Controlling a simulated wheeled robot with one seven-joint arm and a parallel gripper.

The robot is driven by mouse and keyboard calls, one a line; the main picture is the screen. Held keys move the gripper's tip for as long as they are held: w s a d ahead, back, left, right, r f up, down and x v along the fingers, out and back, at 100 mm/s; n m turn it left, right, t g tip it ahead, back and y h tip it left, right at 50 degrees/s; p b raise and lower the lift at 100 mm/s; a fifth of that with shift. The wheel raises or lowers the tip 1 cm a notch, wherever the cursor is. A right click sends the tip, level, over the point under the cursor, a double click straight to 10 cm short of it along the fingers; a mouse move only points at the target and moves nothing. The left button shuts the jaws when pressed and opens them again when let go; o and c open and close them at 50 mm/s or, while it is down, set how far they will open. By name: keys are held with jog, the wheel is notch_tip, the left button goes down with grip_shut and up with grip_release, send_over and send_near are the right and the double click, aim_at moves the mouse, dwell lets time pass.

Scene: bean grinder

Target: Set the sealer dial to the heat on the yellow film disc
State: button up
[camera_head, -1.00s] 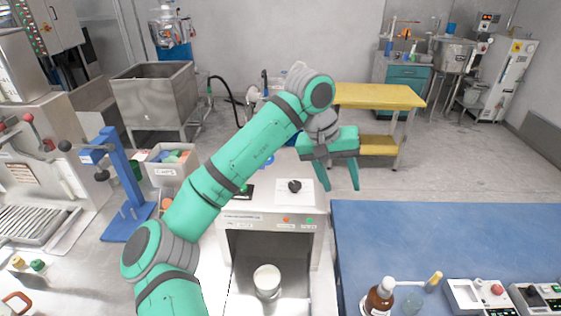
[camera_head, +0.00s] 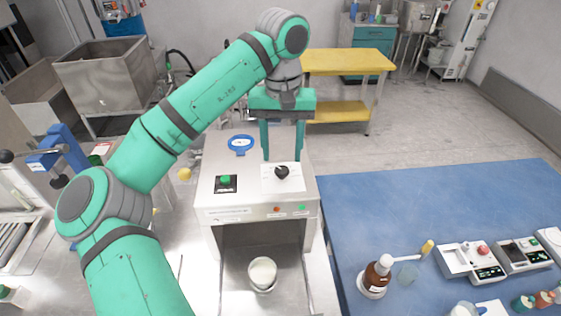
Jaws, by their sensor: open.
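The sealer (camera_head: 214,190) is a pale box machine in the middle of the head view. Its black dial (camera_head: 282,172) sits on a white plate on the top right. The dial's pointer setting is too small to read. My gripper (camera_head: 282,158) is open and points down, with its two green fingers above and just behind the dial, apparently apart from it. A white jar or cup (camera_head: 263,273) stands in the sealer's opening. I cannot make out a yellow film disc for certain; the jar's top looks whitish.
A green button (camera_head: 225,181) and a blue ring (camera_head: 240,144) are on the sealer's top left. A blue table (camera_head: 400,205) on the right holds a brown bottle (camera_head: 377,275) and small devices (camera_head: 470,261). A yellow bench (camera_head: 345,62) stands behind.

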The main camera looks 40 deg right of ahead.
aim_at(282, 169)
jog(key=shift+f, duration=2.1)
jog(key=c, duration=1)
